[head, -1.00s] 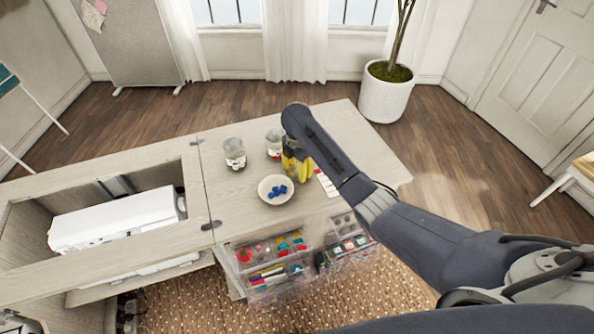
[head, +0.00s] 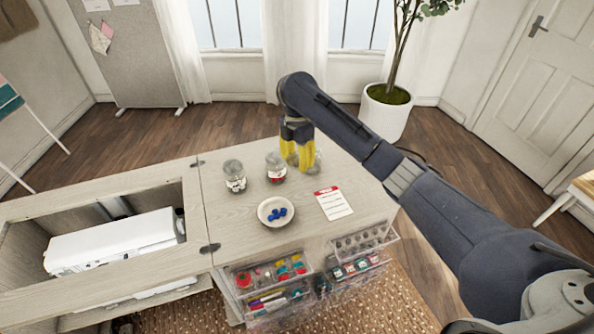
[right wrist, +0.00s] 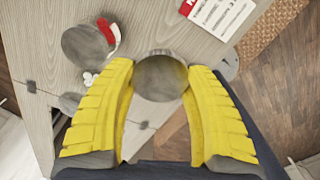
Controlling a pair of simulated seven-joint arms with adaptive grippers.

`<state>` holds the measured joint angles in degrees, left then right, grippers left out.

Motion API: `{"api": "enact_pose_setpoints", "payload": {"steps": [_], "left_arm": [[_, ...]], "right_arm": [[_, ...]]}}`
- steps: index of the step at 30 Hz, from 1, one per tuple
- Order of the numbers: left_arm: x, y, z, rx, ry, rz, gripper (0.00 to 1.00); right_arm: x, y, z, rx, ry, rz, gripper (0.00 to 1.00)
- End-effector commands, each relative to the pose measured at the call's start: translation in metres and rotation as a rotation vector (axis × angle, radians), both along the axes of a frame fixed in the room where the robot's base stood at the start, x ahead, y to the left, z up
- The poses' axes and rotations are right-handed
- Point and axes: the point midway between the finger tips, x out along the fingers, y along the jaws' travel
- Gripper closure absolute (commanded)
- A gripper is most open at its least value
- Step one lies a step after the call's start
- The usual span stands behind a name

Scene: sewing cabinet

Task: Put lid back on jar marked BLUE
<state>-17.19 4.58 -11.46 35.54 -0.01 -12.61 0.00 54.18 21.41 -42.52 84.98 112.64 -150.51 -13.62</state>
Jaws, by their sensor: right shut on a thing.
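My right gripper (head: 297,152) has yellow fingers and is over the right part of the tabletop. In the right wrist view its fingertips (right wrist: 160,82) are shut on a round grey lid (right wrist: 160,76). A clear jar (head: 314,161) stands by the fingers, mostly hidden behind them in the head view; its label is not visible. A jar with a red label (head: 276,168) stands just left of the gripper; it also shows in the right wrist view (right wrist: 88,46). A jar with a white label (head: 235,177) stands farther left. The label words are too small to read. My left gripper is not in view.
A white bowl (head: 263,219) with blue pieces stands in front of the jars. A red-headed card (head: 333,205) lies to its right. Clear drawers (head: 268,285) of supplies stand at the front edge. A cabinet opening with a white machine (head: 110,242) is at left.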

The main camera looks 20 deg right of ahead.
Motion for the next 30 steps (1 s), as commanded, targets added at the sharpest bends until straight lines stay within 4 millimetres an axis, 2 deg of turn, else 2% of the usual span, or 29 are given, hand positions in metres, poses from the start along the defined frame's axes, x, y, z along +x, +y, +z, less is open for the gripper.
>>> {"api": "enact_pose_setpoints", "payload": {"steps": [3,10,28,30], "left_arm": [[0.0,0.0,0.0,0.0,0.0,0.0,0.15],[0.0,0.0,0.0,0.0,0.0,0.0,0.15],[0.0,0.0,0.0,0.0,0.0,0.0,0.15],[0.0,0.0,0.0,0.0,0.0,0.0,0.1]], "right_arm": [[0.0,-0.002,0.016,-0.003,-0.001,-0.002,0.56],[0.0,0.0,0.034,0.0,-0.001,0.0,0.56],[0.0,0.0,0.041,0.0,0.001,-0.001,0.56],[0.0,0.0,0.041,0.0,0.001,-0.001,0.56]]}}
